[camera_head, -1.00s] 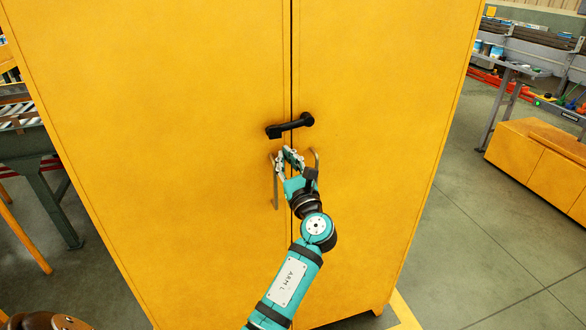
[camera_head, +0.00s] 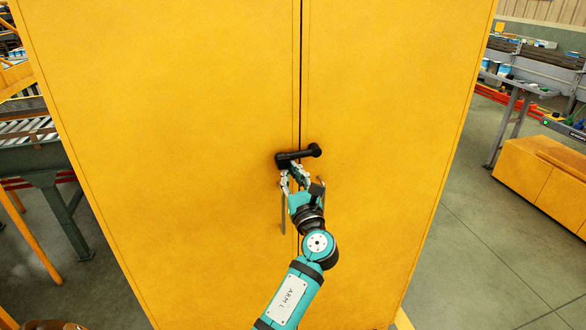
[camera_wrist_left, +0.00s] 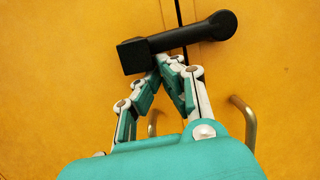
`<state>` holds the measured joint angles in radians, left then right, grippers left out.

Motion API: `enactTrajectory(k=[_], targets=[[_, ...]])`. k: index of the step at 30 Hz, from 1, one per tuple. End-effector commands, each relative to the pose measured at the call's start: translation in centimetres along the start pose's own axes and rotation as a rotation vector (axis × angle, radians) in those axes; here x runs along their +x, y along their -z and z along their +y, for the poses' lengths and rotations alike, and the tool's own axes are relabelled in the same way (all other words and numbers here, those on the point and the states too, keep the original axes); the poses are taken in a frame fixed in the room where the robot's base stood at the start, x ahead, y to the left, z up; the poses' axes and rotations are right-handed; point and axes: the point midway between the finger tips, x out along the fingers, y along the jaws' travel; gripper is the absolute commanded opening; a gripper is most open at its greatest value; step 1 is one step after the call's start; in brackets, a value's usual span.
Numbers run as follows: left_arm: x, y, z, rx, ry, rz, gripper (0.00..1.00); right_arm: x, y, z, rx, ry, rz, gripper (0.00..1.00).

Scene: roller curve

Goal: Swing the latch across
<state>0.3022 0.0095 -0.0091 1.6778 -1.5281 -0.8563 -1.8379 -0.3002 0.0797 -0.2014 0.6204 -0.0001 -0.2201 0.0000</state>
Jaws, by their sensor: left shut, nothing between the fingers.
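The black latch (camera_head: 298,155) lies across the seam between the two doors of the yellow cabinet (camera_head: 400,90). Its round pivot end is on the right door and its block end reaches onto the left door, a little lower. It also shows in the left wrist view (camera_wrist_left: 178,40). My left gripper (camera_head: 291,167) is shut and empty, its fingertips right at the underside of the latch near the block end; in the left wrist view the fingertips (camera_wrist_left: 168,60) meet just below the bar. Whether they touch it I cannot tell. My right gripper is not in view.
Two metal door handles flank the seam below the latch, the left one (camera_head: 282,215) partly behind my gripper, the right one also in the left wrist view (camera_wrist_left: 246,122). A roller conveyor (camera_head: 30,135) stands at the left. A low orange cabinet (camera_head: 545,175) stands at the right.

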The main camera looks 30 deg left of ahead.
Motion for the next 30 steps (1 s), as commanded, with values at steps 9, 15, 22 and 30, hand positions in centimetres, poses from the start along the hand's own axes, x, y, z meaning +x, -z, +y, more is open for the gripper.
enactTrajectory(k=[9,15,22,30], targets=[[0.4,-1.3,0.3,0.004,0.0,-0.012,0.0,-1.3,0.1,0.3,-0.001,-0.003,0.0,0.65],[0.2,-1.5,0.3,0.002,0.0,-0.016,0.0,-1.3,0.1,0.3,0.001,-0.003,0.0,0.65],[-2.5,-1.1,0.2,0.004,0.001,-0.008,0.0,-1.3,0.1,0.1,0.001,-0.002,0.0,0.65],[-6.5,-0.4,0.1,0.009,0.003,0.005,0.0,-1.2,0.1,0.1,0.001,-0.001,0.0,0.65]])
